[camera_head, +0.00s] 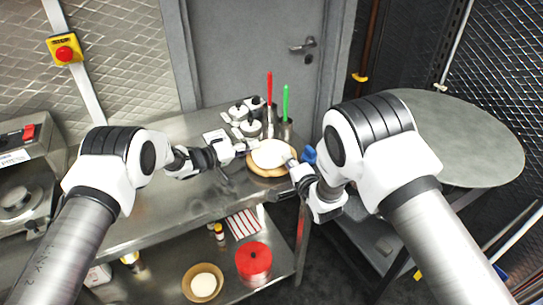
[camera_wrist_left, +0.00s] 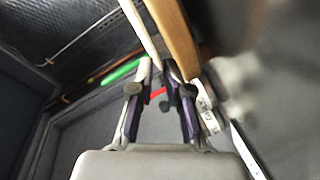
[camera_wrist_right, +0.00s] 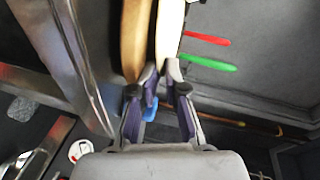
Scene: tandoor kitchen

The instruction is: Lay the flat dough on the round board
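The flat dough (camera_head: 271,153) is a pale disc over the round wooden board (camera_head: 265,172) at the right end of the steel table. Both show edge-on in the left wrist view, as the dough's white strip (camera_wrist_left: 139,27) and the brown board (camera_wrist_left: 178,38). A narrow gap shows between them there. My left gripper (camera_head: 243,149) is at the dough's left edge, its fingertips closed around the rim. My right gripper (camera_head: 294,164) is at the right edge; in the right wrist view its fingertips (camera_wrist_right: 161,69) close on the dough's rim (camera_wrist_right: 169,28), beside the board (camera_wrist_right: 135,38).
Red and green handled tools (camera_head: 286,103) stand in holders behind the board, near several small pots (camera_head: 243,115). The lower shelf holds a red container (camera_head: 253,262) and a bowl (camera_head: 203,283). A round table (camera_head: 465,140) is at right. The steel tabletop (camera_head: 165,212) is clear in front.

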